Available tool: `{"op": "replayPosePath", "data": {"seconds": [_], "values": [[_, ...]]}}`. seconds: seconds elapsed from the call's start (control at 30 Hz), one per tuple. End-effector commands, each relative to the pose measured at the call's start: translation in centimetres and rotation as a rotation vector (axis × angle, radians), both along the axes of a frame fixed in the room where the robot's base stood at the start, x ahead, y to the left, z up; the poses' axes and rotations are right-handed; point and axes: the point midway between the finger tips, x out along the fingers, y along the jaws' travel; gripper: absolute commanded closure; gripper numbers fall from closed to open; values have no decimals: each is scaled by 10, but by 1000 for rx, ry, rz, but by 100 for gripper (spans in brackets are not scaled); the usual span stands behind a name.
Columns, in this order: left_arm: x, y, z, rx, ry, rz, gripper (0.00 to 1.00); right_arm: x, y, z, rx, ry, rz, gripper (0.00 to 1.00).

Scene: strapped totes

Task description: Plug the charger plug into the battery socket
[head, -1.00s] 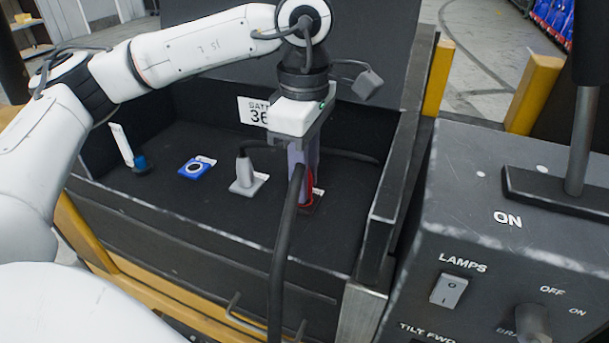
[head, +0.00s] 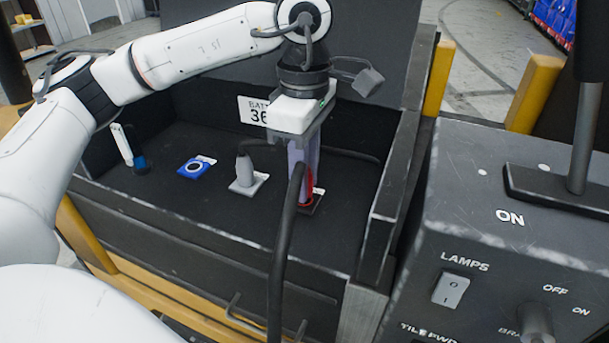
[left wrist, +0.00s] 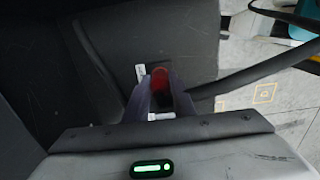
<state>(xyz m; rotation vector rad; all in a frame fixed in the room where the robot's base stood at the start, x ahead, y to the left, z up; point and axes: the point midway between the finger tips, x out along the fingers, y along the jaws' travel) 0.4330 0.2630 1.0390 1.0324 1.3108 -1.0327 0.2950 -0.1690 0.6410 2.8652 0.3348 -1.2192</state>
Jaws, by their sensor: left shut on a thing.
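My left gripper (head: 304,187) points straight down into the dark battery bay and is shut on the charger plug (head: 309,184), a red body between its pale purple fingers. The plug also shows red between the fingers in the left wrist view (left wrist: 160,80). A thick black cable (head: 284,235) curves from the plug over the bay's front edge. Directly below is a dark base plate (head: 314,206) with a small white tag. The battery socket's opening is hidden by plug and fingers, so I cannot tell how deep the plug sits. My right gripper is not in view.
Left of the gripper stand a grey connector with a cable (head: 244,172), a blue square fitting with a round face (head: 195,168) and a dark blue-topped knob (head: 140,164). The bay's right wall (head: 385,195) is close. A control box (head: 470,220) stands beyond it.

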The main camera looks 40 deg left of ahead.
Motion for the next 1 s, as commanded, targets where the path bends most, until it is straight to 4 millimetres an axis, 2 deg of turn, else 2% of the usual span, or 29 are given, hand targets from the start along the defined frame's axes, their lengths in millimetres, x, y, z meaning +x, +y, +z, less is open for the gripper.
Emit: {"op": "replayPosePath", "data": {"seconds": [0.87,0.9,1.0], "values": [[0,0,-12,1,1,0,100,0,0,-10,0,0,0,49],[0,0,-12,1,1,0,76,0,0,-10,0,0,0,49],[0,0,-11,1,1,0,59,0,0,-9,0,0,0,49]]}}
